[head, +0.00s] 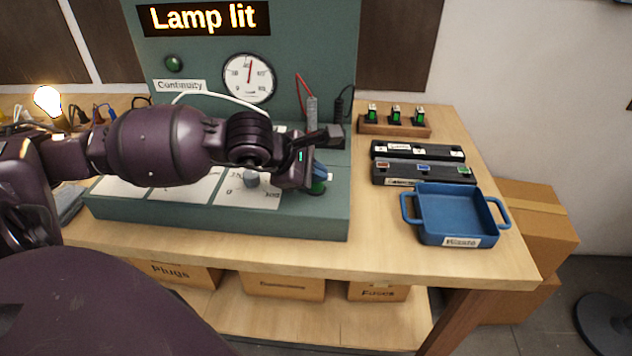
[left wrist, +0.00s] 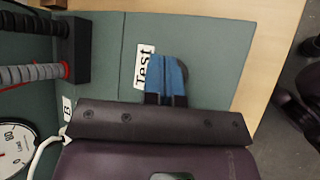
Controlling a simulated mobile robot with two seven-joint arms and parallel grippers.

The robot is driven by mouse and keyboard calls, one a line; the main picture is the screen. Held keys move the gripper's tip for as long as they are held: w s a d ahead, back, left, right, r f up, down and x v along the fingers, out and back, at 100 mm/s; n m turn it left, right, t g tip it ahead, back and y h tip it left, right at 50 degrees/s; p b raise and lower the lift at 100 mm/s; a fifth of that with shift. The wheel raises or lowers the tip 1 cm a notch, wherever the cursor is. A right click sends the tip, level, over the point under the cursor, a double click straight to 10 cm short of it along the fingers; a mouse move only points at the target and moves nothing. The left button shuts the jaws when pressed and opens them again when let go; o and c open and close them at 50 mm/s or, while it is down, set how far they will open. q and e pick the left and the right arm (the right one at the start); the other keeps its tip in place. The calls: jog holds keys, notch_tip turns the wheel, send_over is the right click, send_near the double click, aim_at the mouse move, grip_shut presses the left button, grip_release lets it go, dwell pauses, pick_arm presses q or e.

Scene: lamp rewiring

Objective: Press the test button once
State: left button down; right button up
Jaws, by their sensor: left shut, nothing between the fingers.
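The green test button (head: 318,189) is on the right end of the green test bench's sloping front. My left gripper (head: 320,170) is shut and empty, with its blue fingertips right at the button. In the left wrist view, the blue fingertips (left wrist: 168,78) cover most of the button, and a dark rounded edge of it (left wrist: 184,70) shows beside them. The white "Test" label (left wrist: 144,66) lies next to the fingertips. I cannot tell whether the fingertips touch or push the button. My right gripper is not in view.
The bench's sign (head: 204,18) reads "Lamp lit", and a bulb (head: 47,100) glows at the left. A dial (head: 248,78) and two probes (head: 312,110) are behind my arm. A blue tray (head: 455,212), black strips (head: 418,150) and a wooden fuse rack (head: 394,125) stand right.

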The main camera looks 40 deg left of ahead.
aim_at(316, 184)
pick_arm(q)
jog(key=shift+f, duration=0.25)
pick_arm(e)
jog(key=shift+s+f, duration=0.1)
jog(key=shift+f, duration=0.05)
pick_arm(q)
jog(key=shift+r, duration=0.2)
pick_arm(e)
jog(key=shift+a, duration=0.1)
pick_arm(q)
jog(key=shift+r, duration=0.6)
jog(key=shift+r+p, duration=0.1)
jog(key=shift+p, duration=0.2)
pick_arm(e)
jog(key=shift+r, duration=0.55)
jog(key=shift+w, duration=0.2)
pick_arm(q)
jog(key=shift+r+p, duration=0.4)
jog(key=shift+r, duration=0.45)
jog(key=shift+r+p, duration=0.7)
jog(key=shift+r, duration=1)
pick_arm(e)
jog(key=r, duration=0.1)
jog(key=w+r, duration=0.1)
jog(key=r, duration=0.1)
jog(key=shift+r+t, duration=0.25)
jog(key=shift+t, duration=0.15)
